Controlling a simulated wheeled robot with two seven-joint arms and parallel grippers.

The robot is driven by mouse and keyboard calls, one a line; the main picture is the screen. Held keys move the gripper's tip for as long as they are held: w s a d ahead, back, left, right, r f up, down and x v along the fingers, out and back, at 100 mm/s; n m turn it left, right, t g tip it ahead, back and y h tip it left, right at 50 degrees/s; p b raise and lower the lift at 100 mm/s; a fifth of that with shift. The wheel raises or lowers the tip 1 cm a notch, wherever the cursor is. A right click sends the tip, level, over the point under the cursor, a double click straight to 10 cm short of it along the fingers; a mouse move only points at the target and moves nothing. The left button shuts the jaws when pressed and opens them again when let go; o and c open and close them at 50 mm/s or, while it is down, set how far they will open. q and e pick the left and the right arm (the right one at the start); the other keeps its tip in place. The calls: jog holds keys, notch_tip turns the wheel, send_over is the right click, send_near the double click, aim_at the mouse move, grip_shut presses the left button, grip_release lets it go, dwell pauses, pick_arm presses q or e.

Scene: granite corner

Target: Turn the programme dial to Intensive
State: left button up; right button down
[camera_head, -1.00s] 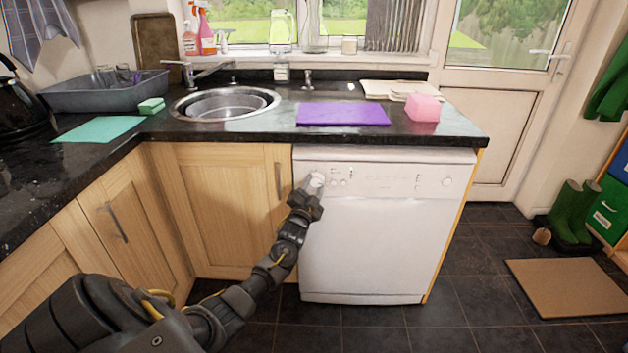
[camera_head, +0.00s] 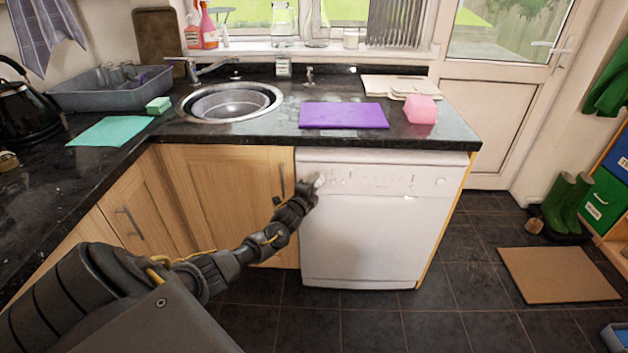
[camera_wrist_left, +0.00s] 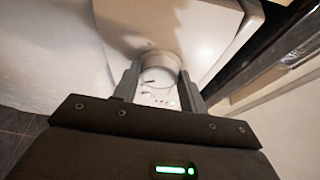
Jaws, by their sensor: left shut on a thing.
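The white dishwasher (camera_head: 370,240) stands under the worktop, its door closed. Its control panel (camera_head: 400,179) runs along the top of the front. The programme dial (camera_head: 319,180) is at the panel's left end, mostly covered by my left gripper (camera_head: 316,184) in the head view. In the left wrist view the round pale dial (camera_wrist_left: 160,75) sits between the two fingers of my left gripper (camera_wrist_left: 160,84), which is shut on it. Small marks show on the panel around the dial, too blurred to read, so I cannot tell its setting. My right gripper is not in view.
The black worktop (camera_head: 250,134) overhangs the panel. A purple board (camera_head: 343,115) and a pink block (camera_head: 420,109) lie on it above the dishwasher. A wooden cupboard with a handle (camera_head: 282,180) is just left of the dishwasher. The dark tiled floor in front is clear.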

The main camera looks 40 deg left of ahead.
pick_arm(q)
jog(key=shift+w+d+r+m+g+y+p, duration=0.15)
jog(key=shift+m+g+y+p, duration=0.75)
jog(key=shift+m+p, duration=1.2)
jog(key=shift+w+d+r+m+g+y+p, duration=0.15)
jog(key=shift+m+g+y+p, duration=0.3)
jog(key=shift+m+g+p, duration=1.25)
jog(key=shift+d+r+m+g+y+p, duration=0.15)
jog(key=shift+m+g+y+p, duration=0.55)
jog(key=shift+m+p, duration=1.75)
pick_arm(e)
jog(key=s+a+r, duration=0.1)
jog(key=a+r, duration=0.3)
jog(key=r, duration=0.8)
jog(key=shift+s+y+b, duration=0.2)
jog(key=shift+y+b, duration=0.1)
jog(key=shift+b, duration=0.05)
pick_arm(q)
jog(key=shift+m, duration=0.35)
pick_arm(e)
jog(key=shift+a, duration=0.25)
pick_arm(q)
jog(key=o, duration=1)
